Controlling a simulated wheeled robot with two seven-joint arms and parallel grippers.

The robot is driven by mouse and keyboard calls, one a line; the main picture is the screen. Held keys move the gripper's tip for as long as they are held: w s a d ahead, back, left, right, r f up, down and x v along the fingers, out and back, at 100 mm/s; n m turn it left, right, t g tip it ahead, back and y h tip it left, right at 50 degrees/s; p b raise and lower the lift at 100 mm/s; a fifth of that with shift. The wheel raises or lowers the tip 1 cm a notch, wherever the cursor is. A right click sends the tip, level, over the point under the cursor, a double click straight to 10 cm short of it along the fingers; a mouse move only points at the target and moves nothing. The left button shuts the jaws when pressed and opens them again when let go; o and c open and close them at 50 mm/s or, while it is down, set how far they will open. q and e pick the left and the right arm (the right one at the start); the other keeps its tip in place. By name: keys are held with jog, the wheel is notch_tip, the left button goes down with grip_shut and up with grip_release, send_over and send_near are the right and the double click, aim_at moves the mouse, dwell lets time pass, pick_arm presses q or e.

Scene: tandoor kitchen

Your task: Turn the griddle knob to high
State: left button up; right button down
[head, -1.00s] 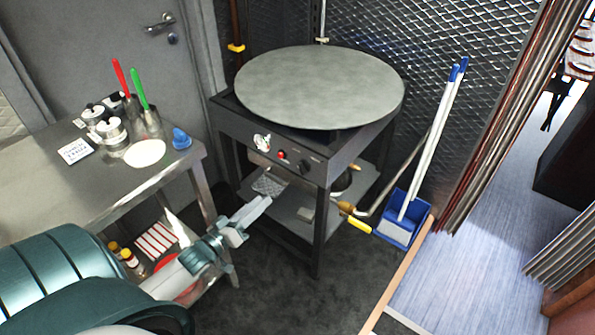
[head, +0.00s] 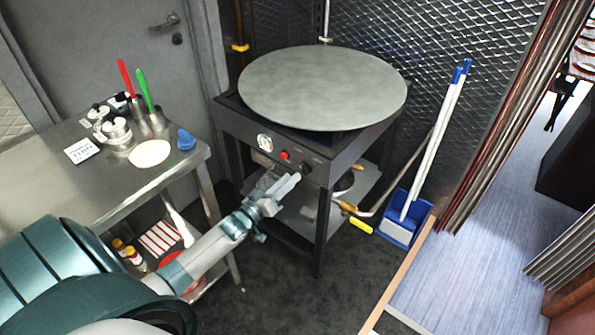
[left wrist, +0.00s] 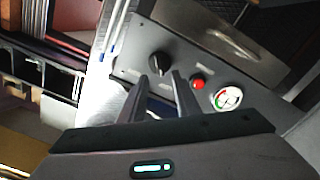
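The griddle (head: 322,88) is a round grey plate on a dark metal stand. Its front panel holds a white dial gauge (head: 264,142), a red button (head: 285,155) and a black knob (head: 306,168). In the left wrist view the knob (left wrist: 159,63) lies just beyond my left gripper (left wrist: 158,82), with the red button (left wrist: 198,84) and gauge (left wrist: 227,98) to its right. My left gripper (head: 294,180) also shows in the head view, just below and left of the knob. Its fingers are apart with nothing between them, and I see no contact with the knob. My right gripper is out of view.
A steel table (head: 60,190) with shakers, red and green handled tools and a white disc stands at left. A yellow-handled gas valve (head: 360,225) sits low by the stand. A blue dustpan (head: 404,222) with long white handles stands right of it.

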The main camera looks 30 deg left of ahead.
aim_at(302, 168)
pick_arm(q)
jog(key=shift+w+d, duration=0.15)
jog(key=shift+w, duration=1.1)
jog(key=shift+w+d, duration=0.1)
jog(key=shift+w, duration=1.15)
grip_shut()
